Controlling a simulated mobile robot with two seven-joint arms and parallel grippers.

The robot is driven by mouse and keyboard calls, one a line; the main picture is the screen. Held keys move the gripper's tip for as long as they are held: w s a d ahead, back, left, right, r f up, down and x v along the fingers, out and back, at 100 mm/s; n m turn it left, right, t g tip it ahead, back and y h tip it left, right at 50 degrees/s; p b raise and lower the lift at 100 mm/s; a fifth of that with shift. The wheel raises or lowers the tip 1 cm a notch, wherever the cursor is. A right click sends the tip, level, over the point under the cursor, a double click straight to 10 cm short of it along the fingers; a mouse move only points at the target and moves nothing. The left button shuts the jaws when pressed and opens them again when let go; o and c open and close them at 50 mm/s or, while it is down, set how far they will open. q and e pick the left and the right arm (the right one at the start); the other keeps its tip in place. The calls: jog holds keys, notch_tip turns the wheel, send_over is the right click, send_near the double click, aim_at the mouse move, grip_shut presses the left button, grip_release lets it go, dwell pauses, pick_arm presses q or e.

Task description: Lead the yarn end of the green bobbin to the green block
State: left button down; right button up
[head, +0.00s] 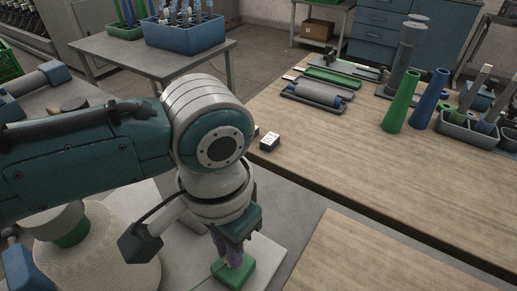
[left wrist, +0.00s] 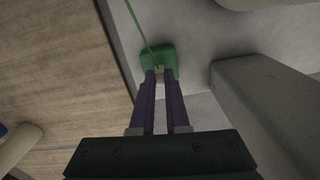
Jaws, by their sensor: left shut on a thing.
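My left gripper (head: 235,262) points down at the green block (head: 240,274), which sits on a pale surface at the bottom of the head view. In the left wrist view the two purple fingers (left wrist: 162,74) are close together, with their tips at the near edge of the green block (left wrist: 158,55). A green yarn (left wrist: 138,25) runs from the top edge down to the block and fingertips. The fingers are shut on the yarn end, though the grip itself is small. A cream wound package with a green band (head: 72,235) stands at lower left, partly behind my arm.
A wooden table (head: 330,150) fills the right side, mostly bare in front. It bears a green cone (head: 402,102), a blue cone (head: 430,100), a grey bin (head: 470,132) and a small white box (head: 270,142). A blue crate (head: 185,38) stands on a table behind.

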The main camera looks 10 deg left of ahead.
pick_arm(q)
jog(key=shift+f, duration=0.25)
dwell(0.8)
jog(key=shift+f+p, duration=0.25)
jog(key=shift+p, duration=0.25)
dwell(0.4)
jog(key=shift+c, duration=1.8)
grip_release()
notch_tip(320, 180, up, 7)
jog(key=p, duration=0.8)
